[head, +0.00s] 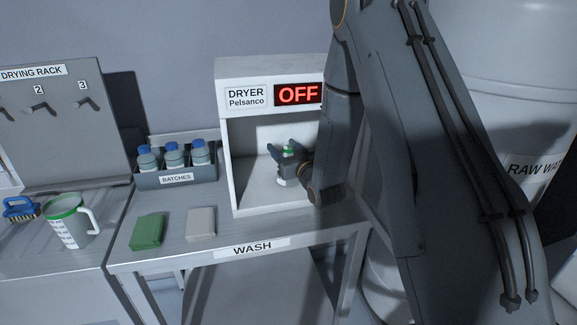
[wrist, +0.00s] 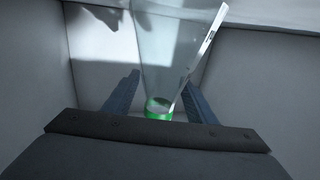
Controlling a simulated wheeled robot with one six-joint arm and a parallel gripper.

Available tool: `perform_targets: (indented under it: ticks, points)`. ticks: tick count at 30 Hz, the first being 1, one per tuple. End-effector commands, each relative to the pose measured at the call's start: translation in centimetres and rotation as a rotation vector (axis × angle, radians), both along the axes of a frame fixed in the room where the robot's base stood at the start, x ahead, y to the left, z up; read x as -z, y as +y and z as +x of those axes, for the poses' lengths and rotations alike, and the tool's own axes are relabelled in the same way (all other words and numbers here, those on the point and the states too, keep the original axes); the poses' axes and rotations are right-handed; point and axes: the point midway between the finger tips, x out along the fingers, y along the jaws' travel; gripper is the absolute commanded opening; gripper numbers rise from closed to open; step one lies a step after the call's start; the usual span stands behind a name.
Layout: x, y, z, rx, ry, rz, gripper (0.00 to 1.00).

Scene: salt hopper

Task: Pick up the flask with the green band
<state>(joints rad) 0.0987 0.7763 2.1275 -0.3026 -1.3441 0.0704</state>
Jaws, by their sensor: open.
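The flask with the green band (head: 289,151) stands inside the open-fronted dryer (head: 225,165). In the head view its upper part shows, with the lower part partly covered by my gripper. In the wrist view the flask (wrist: 165,65) is clear, with a green band around its narrow neck and a white strip along its right side. My gripper (head: 287,160) reaches into the dryer. Its two fingers are open, one on each side of the flask's neck in the wrist view (wrist: 161,88). I cannot tell whether either finger touches it.
The dryer's walls and top enclose the gripper closely; its sign reads OFF. Left of it, a BATCHES bin (head: 150,180) holds blue-capped bottles. A green sponge (head: 147,231) and a pale block (head: 201,223) lie on the WASH table (head: 180,252). A measuring jug (head: 68,225) stands farther left.

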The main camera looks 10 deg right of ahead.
Motion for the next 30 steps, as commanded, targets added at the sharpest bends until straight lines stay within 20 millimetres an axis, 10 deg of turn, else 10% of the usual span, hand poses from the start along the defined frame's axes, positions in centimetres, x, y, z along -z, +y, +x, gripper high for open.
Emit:
perform_targets:
  ticks: [7, 17, 30]
  points:
    - [0.09, 0.05, 0.22, 0.0, 0.001, 0.0, 0.51]
    - [0.06, 0.06, 0.2, 0.0, 0.001, 0.0, 0.0]
    - [-0.69, 0.06, 0.25, -0.001, -0.002, -0.001, 0.0]
